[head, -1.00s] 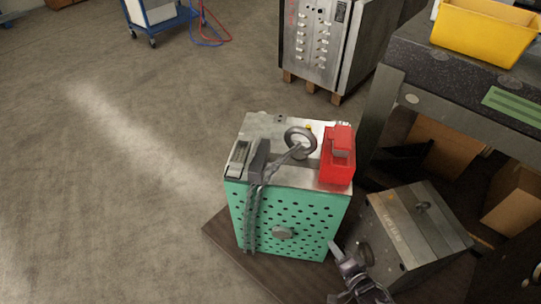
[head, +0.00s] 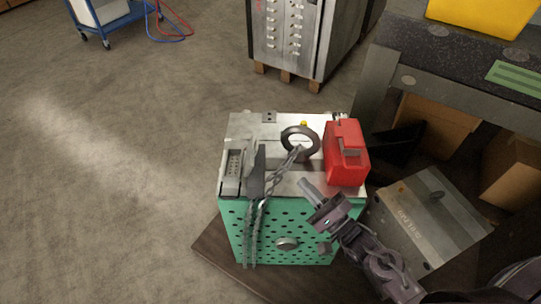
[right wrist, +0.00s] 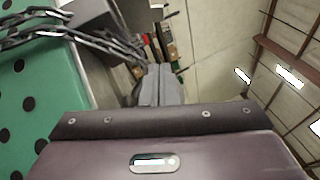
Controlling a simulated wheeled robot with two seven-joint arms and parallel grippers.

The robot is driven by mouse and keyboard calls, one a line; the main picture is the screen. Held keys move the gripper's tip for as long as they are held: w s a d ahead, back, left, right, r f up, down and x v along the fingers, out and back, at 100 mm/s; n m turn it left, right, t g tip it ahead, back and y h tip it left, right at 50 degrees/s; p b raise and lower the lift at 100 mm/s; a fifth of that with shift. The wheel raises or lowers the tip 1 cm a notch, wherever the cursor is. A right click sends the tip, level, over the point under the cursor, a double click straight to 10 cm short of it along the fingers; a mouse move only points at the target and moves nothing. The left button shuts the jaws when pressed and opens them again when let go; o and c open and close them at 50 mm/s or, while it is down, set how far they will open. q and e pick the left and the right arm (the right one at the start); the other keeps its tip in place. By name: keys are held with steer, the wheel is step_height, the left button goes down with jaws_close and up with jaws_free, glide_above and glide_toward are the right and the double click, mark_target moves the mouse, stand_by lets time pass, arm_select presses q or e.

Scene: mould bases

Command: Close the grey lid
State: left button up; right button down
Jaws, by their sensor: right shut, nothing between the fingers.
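The green perforated mould base (head: 310,228) stands upright with a metal top. A grey connector housing (head: 232,172) sits at the left of that top. The grey lid (head: 258,172) appears as a dark flap standing up on its right side, so it looks open. My right gripper (head: 307,187) is shut and empty, over the top's front edge, right of the lid and apart from it. In the right wrist view my shut fingers (right wrist: 158,85) point away from the camera, with a grey block at upper left. My left gripper is not in view.
A ring bolt (head: 299,141) stands mid-top. A chain (head: 272,190) hangs from it over the front edge beside the lid; it also shows in the wrist view (right wrist: 70,35). A red box (head: 346,155) stands right. A grey mould block (head: 425,220) and workbench (head: 405,80) stand further right.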

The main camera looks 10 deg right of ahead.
mark_target(283, 166)
steer(key=x, duration=0.9)
steer(key=shift+w+r, duration=0.1)
steer(key=shift+r, duration=0.1)
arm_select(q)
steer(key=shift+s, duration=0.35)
arm_select(e)
steer(key=a, duration=0.1)
steer(key=a+r, duration=0.1)
steer(key=w+a, duration=0.1)
steer(key=shift+a+r, duration=0.2)
steer(key=shift+a, duration=0.15)
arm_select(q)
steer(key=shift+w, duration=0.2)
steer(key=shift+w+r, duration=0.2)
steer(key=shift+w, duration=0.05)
arm_select(e)
steer(key=shift+r, duration=0.1)
